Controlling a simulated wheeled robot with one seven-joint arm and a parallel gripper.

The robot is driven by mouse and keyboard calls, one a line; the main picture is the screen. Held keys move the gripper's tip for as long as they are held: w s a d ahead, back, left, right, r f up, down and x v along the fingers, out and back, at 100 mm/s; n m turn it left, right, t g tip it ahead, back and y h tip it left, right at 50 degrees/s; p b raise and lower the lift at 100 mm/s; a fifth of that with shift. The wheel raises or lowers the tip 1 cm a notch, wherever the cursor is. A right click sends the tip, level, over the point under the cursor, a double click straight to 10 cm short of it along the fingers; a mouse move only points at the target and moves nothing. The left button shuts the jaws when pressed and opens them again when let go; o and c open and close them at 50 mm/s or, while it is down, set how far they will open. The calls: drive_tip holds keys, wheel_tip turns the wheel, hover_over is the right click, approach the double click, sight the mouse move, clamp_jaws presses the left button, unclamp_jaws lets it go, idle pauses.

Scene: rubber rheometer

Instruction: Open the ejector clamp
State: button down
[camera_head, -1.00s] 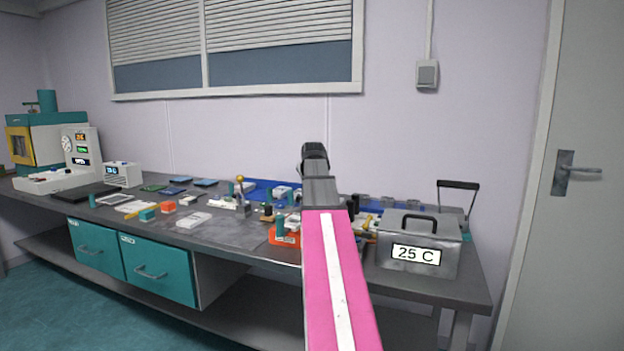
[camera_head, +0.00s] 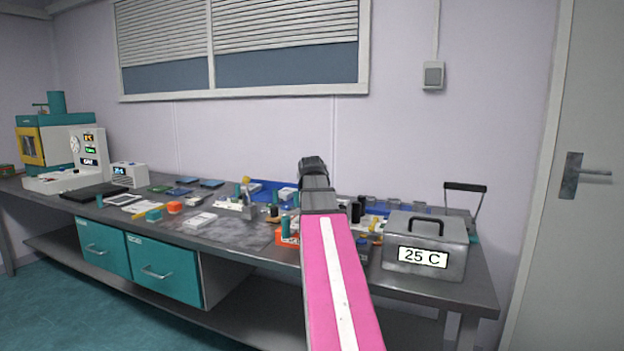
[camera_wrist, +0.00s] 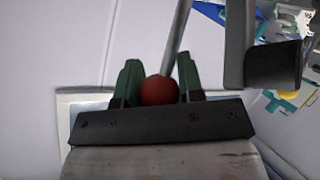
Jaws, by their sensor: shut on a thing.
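My gripper (camera_wrist: 158,86) shows in the wrist view, with two dark green fingers on a black base. It is shut on a round red knob (camera_wrist: 158,91), which sits between the fingers. A thin grey rod (camera_wrist: 179,38) rises behind the knob and leans a little right; I cannot tell whether the two are joined. In the head view my pink arm reaches forward over the bench, and the fingers and knob cannot be made out there. I cannot identify the rest of the ejector clamp.
In the wrist view a grey bar with a black block (camera_wrist: 272,68) stands close at the upper right. In the head view a grey box marked 25 C (camera_head: 424,246) stands at the bench's right end. Many small items crowd the bench (camera_head: 225,238). The rheometer (camera_head: 60,145) stands far left.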

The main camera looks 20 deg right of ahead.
drive_tip(key=c, duration=0.7)
unclamp_jaws()
drive_tip(key=shift+s, duration=0.1)
drive_tip(key=shift+c, duration=0.2)
drive_tip(key=v, duration=1.1)
